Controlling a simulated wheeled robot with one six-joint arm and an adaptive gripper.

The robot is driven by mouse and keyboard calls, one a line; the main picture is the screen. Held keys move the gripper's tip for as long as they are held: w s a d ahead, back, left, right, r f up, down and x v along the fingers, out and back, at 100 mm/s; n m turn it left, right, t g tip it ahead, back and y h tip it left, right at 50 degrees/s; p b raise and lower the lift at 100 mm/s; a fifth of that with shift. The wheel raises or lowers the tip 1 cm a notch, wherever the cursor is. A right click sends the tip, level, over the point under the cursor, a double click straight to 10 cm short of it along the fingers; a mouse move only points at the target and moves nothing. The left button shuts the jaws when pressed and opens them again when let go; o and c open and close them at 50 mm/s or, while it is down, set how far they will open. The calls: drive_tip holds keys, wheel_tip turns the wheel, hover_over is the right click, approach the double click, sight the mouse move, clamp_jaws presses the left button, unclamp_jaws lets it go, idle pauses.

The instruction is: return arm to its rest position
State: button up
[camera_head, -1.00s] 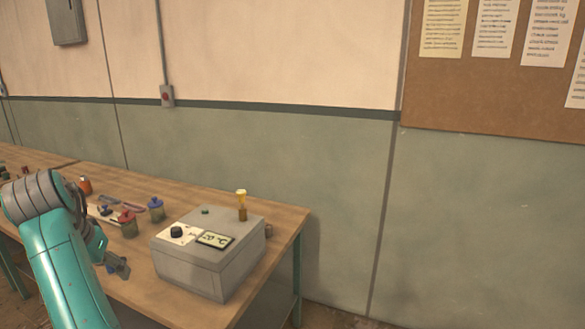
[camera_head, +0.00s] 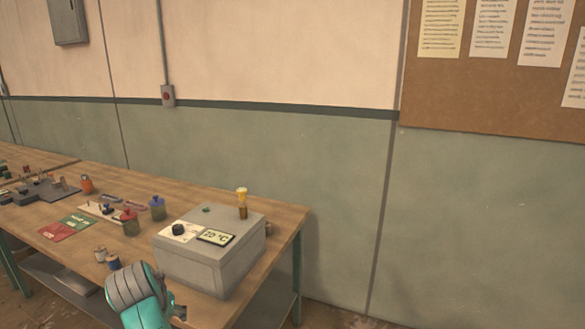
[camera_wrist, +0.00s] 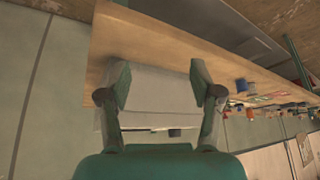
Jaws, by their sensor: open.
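My arm shows at the bottom of the head view, a teal link with a grey joint, in front of the table's front edge. My gripper (camera_wrist: 158,88) shows in the wrist view with its two fingers spread apart and nothing between them. Behind the fingers lie the grey box (camera_wrist: 150,112) and the wooden table (camera_wrist: 150,45). The gripper's fingers cannot be made out clearly in the head view.
Floor shows right of the table.

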drive_tip(key=s+d+f+t+y, duration=0.1)
drive_tip(key=s+d+f, duration=0.3)
drive_tip(key=d+f, duration=0.75)
drive_tip(key=s+d+f+t, duration=0.1)
drive_tip(key=s+d+f, duration=0.2)
drive_tip(key=d+f, duration=0.9)
drive_tip(key=s+d+f+t, duration=0.2)
drive_tip(key=s+d+f, duration=0.3)
drive_tip(key=s+d, duration=0.35)
drive_tip(key=s+d+r+t, duration=0.1)
drive_tip(key=s+d+r, duration=0.1)
drive_tip(key=s+d, duration=0.5)
drive_tip(key=s+d+r+t, duration=0.1)
drive_tip(key=s+d, duration=0.3)
drive_tip(key=s, duration=0.7)
drive_tip(key=s+d+r+m+t+h, duration=0.1)
drive_tip(key=s+d+r, duration=0.1)
drive_tip(key=s+r, duration=0.6)
drive_tip(key=s+d+r+t+h, duration=0.1)
drive_tip(key=s+d+r+t, duration=0.1)
drive_tip(key=s+r, duration=0.6)
wheel_tip(320, 180, up, 2)
drive_tip(key=shift+s+d+r+m, duration=0.2)
drive_tip(key=shift+s+d+m, duration=0.15)
drive_tip(key=shift+d, duration=0.4)
drive_tip(key=shift+w, duration=0.1)
